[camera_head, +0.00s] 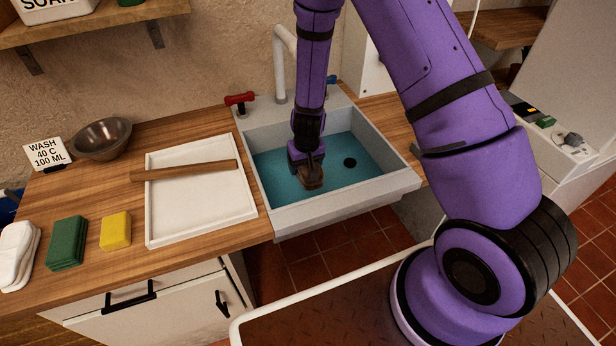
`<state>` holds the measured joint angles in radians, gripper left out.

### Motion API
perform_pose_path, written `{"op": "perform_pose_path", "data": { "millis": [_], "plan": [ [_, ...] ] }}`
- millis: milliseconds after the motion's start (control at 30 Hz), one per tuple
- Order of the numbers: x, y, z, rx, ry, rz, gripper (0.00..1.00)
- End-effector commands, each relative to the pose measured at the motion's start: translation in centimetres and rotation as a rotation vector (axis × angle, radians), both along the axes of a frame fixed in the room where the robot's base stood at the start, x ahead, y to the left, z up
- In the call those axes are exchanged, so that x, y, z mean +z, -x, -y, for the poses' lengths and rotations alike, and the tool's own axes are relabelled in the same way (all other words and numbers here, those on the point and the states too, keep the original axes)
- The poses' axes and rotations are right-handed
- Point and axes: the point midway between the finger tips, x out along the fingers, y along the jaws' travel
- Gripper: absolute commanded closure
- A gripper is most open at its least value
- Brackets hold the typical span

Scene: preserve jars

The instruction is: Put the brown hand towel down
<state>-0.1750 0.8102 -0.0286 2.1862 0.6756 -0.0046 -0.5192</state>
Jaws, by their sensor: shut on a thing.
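My gripper (308,164) points down into the sink (342,205), above its blue-green bottom. It is shut on a small brown bundle, which I take for the brown hand towel (312,180). The towel hangs just under the fingertips, inside the sink walls. I cannot tell whether it touches the sink bottom or the water. The dark round drain (350,162) lies to the right of the towel.
A white tray (200,220) with a wooden stick (185,171) across it is left of the sink. A metal bowl (102,137), a sign (46,154), green cloths (67,242), a yellow sponge (115,231) and white cloths (17,254) occupy the counter. Red (240,98) and blue taps flank the white spout (281,65).

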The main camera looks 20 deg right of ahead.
Motion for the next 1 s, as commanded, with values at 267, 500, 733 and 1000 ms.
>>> {"op": "perform_pose_path", "data": {
  "millis": [267,500,733,1000],
  "plan": [
    [-4.2,0.1,0.1,-0.003,0.000,-0.003,0.54],
    [-5.5,0.0,0.0,-0.001,0.000,-0.001,0.54],
    [-8.3,0.1,0.1,-0.003,0.000,-0.003,0.54],
    [-9.1,0.0,0.0,0.000,-0.001,0.000,0.54]
  ]
}}
